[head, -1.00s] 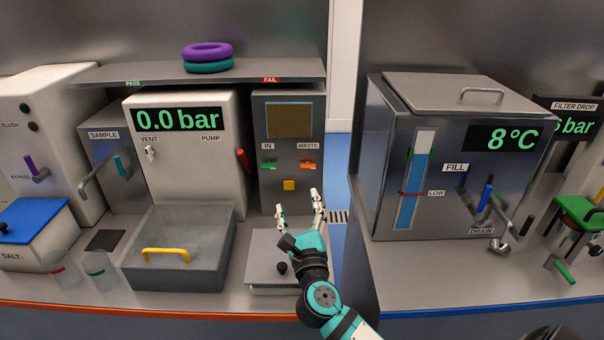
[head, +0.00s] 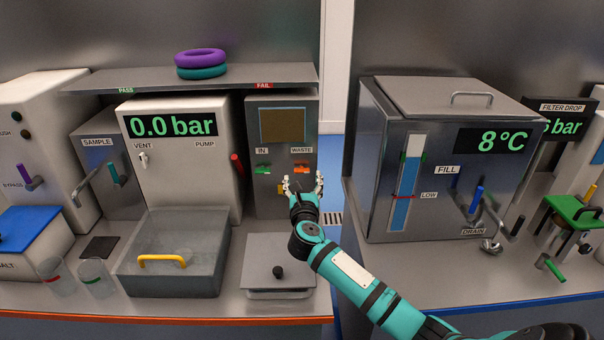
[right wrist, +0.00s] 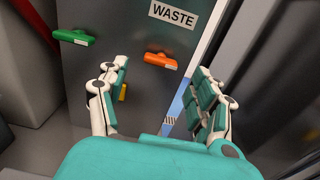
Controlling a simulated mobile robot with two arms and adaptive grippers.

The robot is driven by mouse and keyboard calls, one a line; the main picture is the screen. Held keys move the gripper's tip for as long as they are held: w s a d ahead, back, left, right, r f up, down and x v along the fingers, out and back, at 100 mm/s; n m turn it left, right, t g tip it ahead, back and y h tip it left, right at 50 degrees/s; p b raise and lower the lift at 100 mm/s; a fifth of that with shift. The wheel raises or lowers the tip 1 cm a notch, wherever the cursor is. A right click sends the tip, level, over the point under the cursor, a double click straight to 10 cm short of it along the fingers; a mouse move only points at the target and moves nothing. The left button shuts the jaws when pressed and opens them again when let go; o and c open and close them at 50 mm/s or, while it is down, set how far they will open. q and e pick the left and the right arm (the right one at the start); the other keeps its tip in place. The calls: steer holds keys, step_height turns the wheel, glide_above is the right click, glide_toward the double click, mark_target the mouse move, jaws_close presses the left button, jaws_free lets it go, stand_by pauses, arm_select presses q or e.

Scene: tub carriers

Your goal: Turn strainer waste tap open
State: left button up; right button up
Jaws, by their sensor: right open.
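The strainer's waste tap is an orange handle (head: 302,168) under the WASTE label on the front of a grey cabinet (head: 308,120). In the right wrist view the orange handle (right wrist: 160,60) lies nearly level, slightly tilted, beyond the fingers. My right gripper (head: 303,184) is open and empty, just below and in front of the orange handle, apart from it. In the right wrist view its two fingers (right wrist: 160,95) are spread wide, with the handle between and past their tips. My left gripper is not in view.
A green handle (head: 262,169) under the IN label sits left of the orange one. A yellow part (right wrist: 123,92) below is partly hidden by a finger. A lidded tray (head: 280,262) stands in front. A gap separates this bench from the tank (head: 380,160) at right.

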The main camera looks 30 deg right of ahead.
mark_target(302, 172)
steer(key=x, duration=0.4)
steer(key=c, duration=1.2)
steer(key=shift+s+d+r+n+p, duration=0.1)
steer(key=shift+n+p, duration=3.35)
steer(key=shift+n, duration=1.05)
steer(key=shift+s+n+p, duration=0.1)
steer(key=shift+n+p, duration=3.35)
steer(key=shift+n, duration=1.05)
